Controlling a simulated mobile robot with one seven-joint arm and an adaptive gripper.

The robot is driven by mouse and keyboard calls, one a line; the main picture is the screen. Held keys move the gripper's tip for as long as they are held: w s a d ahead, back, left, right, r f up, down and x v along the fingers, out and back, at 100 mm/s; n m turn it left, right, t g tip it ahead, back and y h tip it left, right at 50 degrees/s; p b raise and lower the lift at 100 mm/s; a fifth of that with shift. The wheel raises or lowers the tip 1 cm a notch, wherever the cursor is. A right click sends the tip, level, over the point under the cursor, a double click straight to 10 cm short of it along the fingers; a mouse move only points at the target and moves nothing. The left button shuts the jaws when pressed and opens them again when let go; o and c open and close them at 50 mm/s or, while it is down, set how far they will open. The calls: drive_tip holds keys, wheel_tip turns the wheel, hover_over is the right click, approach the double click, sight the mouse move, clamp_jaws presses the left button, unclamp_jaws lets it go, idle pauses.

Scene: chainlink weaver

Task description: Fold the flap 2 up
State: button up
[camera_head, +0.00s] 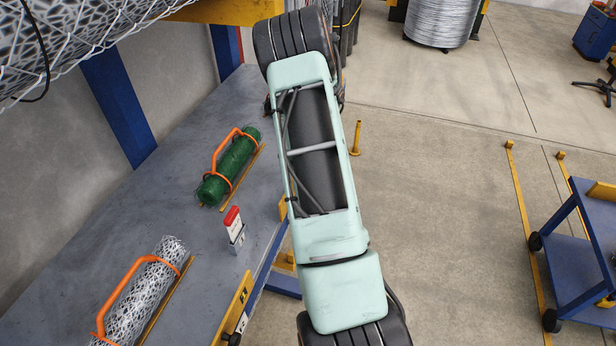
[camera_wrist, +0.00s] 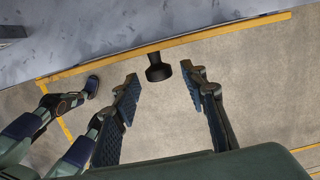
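My gripper (camera_wrist: 161,76) is open and empty in the wrist view, its two dark blue ribbed finger pads apart. A black knob (camera_wrist: 158,68) stands out from the yellow-edged side of a grey surface, just ahead of and between the fingertips. I cannot tell whether either finger touches it. In the head view, a yellow edge piece (camera_head: 235,306) with black and white labels runs along the grey workbench's front, with a dark knob (camera_head: 233,339) near the bottom. I cannot make out which piece is flap 2. My gripper is out of sight in the head view.
On the workbench (camera_head: 165,210) lie a green mesh roll (camera_head: 237,165) and a silver mesh roll (camera_head: 150,280), both with orange handles. A red-and-white device (camera_head: 234,226) stands between them. A blue cart (camera_head: 575,255) stands at right. Open floor lies between.

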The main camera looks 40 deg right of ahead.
wheel_tip(320, 180, up, 9)
drive_tip(key=s, duration=0.1)
drive_tip(key=shift+d, duration=0.4)
